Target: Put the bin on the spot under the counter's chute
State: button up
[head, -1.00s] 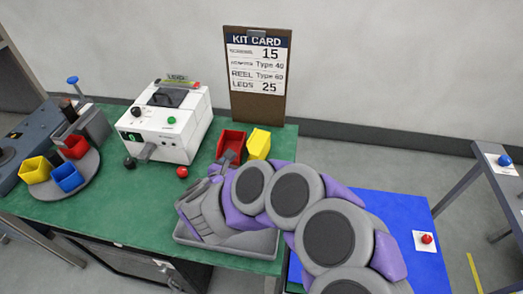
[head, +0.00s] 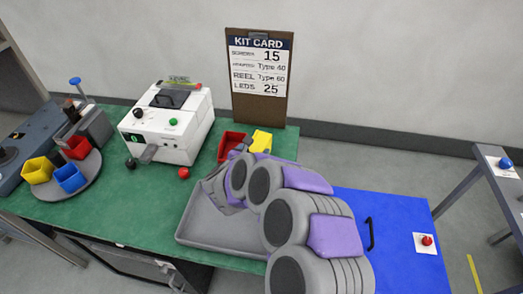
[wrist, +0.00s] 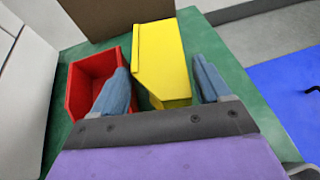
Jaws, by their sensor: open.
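A yellow bin (head: 261,142) and a red bin (head: 231,144) stand side by side on the green table, right of the white counter machine (head: 166,128). The machine has a grey chute (head: 147,153) at its front. In the wrist view my open gripper (wrist: 163,86) has one finger on each side of the near part of the yellow bin (wrist: 160,58). The left finger overlaps the right side of the red bin (wrist: 92,88); I cannot tell whether it touches. In the head view my arm hides the gripper. No bin shows under the chute.
A grey tray (head: 200,222) lies at the table's front, partly behind my arm. Red (head: 184,173) and black knobs sit near the chute. A round turntable (head: 48,190) at left carries several small bins. A kit card (head: 258,75) stands behind the bins. A blue panel (head: 400,215) is at right.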

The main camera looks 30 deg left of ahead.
jog(key=shift+w+a+p, duration=0.1)
jog(key=shift+w+p, duration=0.65)
jog(key=shift+p+x, duration=0.7)
jog(key=shift+x, duration=0.55)
jog(key=shift+s+f, duration=0.1)
jog(key=shift+f, duration=0.05)
jog(key=shift+c, duration=0.3)
